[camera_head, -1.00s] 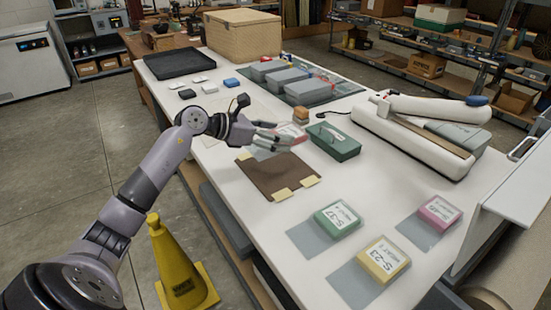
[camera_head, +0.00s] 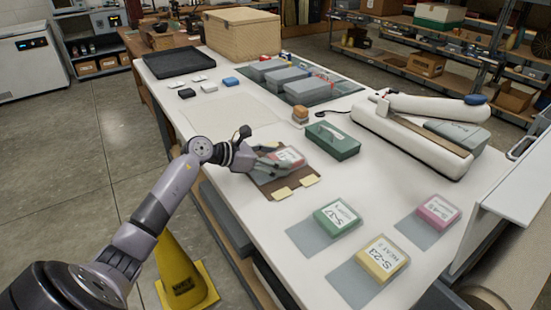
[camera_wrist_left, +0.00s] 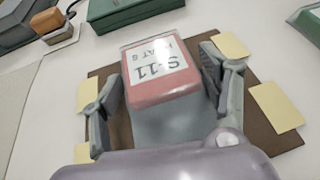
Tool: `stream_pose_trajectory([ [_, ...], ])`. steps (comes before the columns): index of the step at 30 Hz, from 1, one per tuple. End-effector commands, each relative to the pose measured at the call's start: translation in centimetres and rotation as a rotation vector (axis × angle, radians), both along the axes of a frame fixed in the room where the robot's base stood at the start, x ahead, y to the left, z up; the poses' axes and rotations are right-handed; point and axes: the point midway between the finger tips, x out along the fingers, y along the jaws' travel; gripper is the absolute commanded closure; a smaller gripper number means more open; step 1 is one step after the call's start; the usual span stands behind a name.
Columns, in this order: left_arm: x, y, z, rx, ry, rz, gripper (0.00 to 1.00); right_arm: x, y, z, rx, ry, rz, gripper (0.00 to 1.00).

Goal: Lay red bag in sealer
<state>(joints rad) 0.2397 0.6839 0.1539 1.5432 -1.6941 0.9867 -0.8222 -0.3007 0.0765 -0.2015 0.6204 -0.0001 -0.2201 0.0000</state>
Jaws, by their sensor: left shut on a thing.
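The red bag (camera_head: 290,156) has a white label reading S-11 and a clear grey sleeve; in the left wrist view the red bag (camera_wrist_left: 158,95) lies between the fingers. My left gripper (camera_head: 272,160) is shut on it, over the brown mat (camera_head: 268,187) with pale yellow tabs. I cannot tell whether the bag touches the mat. The white sealer (camera_head: 375,122) stands at the right of the table, its long arm (camera_head: 435,107) raised above a brown strip. My right gripper is not in view.
A green box (camera_head: 332,141) stands between the mat and the sealer. Green (camera_head: 337,217), yellow (camera_head: 383,259) and pink (camera_head: 438,212) labelled bags lie at the front right. Grey boxes (camera_head: 308,90) stand farther back. A yellow cone (camera_head: 177,270) stands beside the table.

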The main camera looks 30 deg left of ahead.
Motion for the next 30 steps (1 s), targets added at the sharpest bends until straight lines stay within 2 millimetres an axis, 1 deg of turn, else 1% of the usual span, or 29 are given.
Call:
stream_pose_trajectory([
  [1, 0.0, 0.0, -0.1, 0.000, 0.000, 0.000, 0.29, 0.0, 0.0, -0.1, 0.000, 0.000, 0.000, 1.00],
  [9, 0.0, 0.0, -0.1, 0.000, 0.000, 0.000, 0.11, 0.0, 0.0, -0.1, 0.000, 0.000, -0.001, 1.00],
  [18, 0.0, 0.0, 0.0, -0.001, 0.001, -0.001, 0.10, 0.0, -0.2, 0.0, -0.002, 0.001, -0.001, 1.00],
  [22, -0.1, 0.0, 0.5, -0.001, 0.000, 0.000, 0.10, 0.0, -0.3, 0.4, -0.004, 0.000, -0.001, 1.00],
  [23, -0.4, 0.3, 0.3, 0.001, 0.002, 0.001, 0.10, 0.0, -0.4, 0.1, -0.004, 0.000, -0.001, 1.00],
  [26, -1.7, 1.2, 0.8, 0.003, 0.001, 0.002, 0.10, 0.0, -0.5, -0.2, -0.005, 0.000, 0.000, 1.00],
  [30, -4.2, 2.7, 1.8, 0.005, 0.004, 0.001, 0.10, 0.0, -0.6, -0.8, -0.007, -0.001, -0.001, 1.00],
])
